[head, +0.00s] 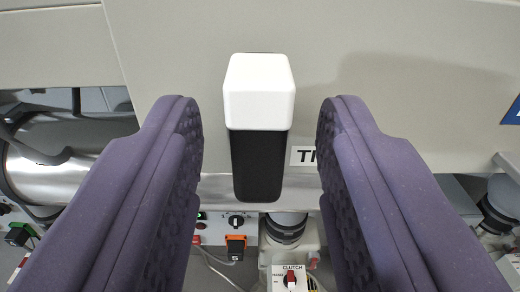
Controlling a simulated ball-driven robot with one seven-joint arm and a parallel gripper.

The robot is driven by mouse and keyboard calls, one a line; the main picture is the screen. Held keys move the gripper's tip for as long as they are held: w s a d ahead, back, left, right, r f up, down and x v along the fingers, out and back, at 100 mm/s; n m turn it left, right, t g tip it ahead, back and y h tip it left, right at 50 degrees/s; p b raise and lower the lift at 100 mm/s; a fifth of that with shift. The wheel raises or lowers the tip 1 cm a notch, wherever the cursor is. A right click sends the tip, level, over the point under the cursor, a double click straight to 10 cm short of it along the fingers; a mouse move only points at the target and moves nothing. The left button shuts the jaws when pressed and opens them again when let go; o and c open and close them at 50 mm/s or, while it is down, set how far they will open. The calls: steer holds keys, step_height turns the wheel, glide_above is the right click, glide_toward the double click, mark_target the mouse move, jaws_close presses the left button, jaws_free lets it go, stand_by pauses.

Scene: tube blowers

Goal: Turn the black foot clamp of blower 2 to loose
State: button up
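A black handle (260,165) with a white block-shaped end stands out from a beige panel, in the middle of the head view. It looks like the black foot clamp, but the blower's number is not visible. It points straight up and down in the picture. A white label (302,156) beside it reads "TI"; its remainder is hidden by my right finger. My gripper (260,107) is open, with one purple finger on each side of the handle. A gap shows between the handle and each finger, so neither appears to touch it.
Below are a black rotary knob (236,221), an orange and black connector (235,246) marked 5, and a "CLUTCH" plate with a red lever (291,279). A shiny metal cylinder (55,172) lies at left. A blue sign (513,111) shows at the right edge.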

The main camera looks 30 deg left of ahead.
steer(key=p+v, duration=0.2)
steer(key=v, duration=0.5)
steer(key=shift+s+d, duration=0.25)
steer(key=shift+s, duration=0.1)
steer(key=shift+r, duration=0.1)
steer(key=w+d+r+m+t+h, duration=0.15)
steer(key=d+r+h, duration=0.25)
steer(key=r, duration=0.4)
steer(key=w+d+r+m+t+h, duration=0.1)
steer(key=w+d+r+m+h, duration=0.2)
steer(key=r, duration=0.5)
steer(key=s+d+r+m+g+h, duration=0.1)
steer(key=s+d+r, duration=0.2)
steer(key=s+r, duration=0.3)
steer(key=s+d+r+m+g+h, duration=0.1)
steer(key=s+r, duration=0.5)
steer(key=r, duration=0.6)
steer(key=shift+s+d+h, duration=0.4)
steer(key=shift+d+h, duration=0.1)
steer(key=shift+d, duration=0.65)
